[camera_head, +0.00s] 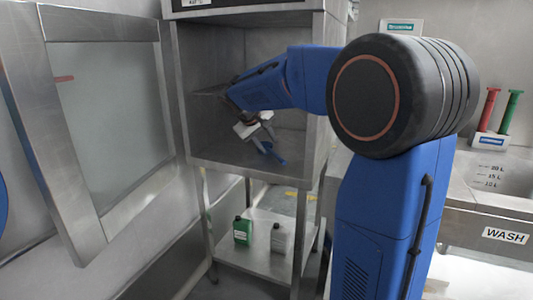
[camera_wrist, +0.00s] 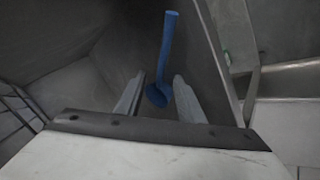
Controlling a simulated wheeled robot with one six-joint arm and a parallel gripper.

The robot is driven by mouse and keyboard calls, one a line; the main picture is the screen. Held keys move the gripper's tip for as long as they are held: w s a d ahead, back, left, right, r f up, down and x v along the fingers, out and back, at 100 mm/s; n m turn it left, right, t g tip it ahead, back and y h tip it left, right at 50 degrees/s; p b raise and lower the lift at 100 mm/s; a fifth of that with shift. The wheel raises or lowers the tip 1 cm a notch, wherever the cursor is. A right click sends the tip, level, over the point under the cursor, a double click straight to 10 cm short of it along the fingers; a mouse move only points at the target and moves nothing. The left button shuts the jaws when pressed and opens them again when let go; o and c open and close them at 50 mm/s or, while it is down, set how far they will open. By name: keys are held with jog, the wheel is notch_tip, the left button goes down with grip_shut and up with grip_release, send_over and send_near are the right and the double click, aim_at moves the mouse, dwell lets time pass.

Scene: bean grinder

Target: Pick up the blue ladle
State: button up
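The blue ladle (camera_wrist: 167,48) lies in the wrist view with its handle pointing up and its round bowl towards my gripper. My gripper (camera_wrist: 157,90) is open, its two grey fingers on either side of the bowl in the picture. A gap shows between the bowl and each finger; I cannot tell how far below the fingertips it lies. In the head view my gripper (camera_head: 257,133) reaches into an open metal cabinet, and the ladle (camera_head: 271,153) shows just below it, partly hidden by the gripper.
The open cabinet (camera_head: 218,172) has close side walls around my gripper. Its door (camera_head: 105,120) is swung out to the left. A green container (camera_head: 242,230) stands on the lower shelf (camera_head: 262,262). A sink counter (camera_head: 510,200) is at right.

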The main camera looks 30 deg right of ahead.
aim_at(272, 151)
jog(key=shift+x, duration=2.7)
jog(key=shift+a+f, duration=0.1)
grip_shut()
